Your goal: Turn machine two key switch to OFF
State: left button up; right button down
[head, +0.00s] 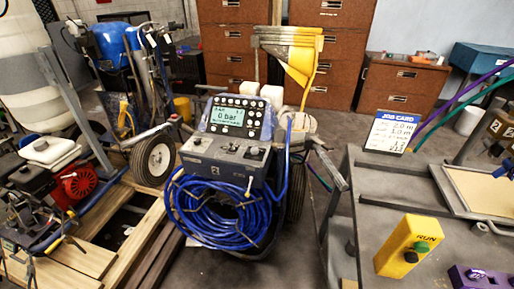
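A line striper machine (228,165) stands in the centre, with a coil of blue hose (220,215) hung on its front. Its upper console (232,117) carries a lit screen (227,114) reading "0 bar" and several buttons. A lower grey panel (225,152) below it has several small knobs or switches and light labels at its front. Which of these is the key switch, and its position, is too small to tell. I cannot tell for sure which machine is number two. Neither of my grippers shows in the head view.
A grey bench (372,230) at right holds a yellow box (408,246) marked "RUN", a purple box (478,277) and a job card (391,131). Another machine with a red engine (80,184) and wooden planks (135,240) are at left. Brown cabinets (232,45) stand behind.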

aim_at(255, 150)
jog(key=i+j+z, duration=0.95)
jog(key=i+j, duration=0.05)
jog(key=j, duration=0.1)
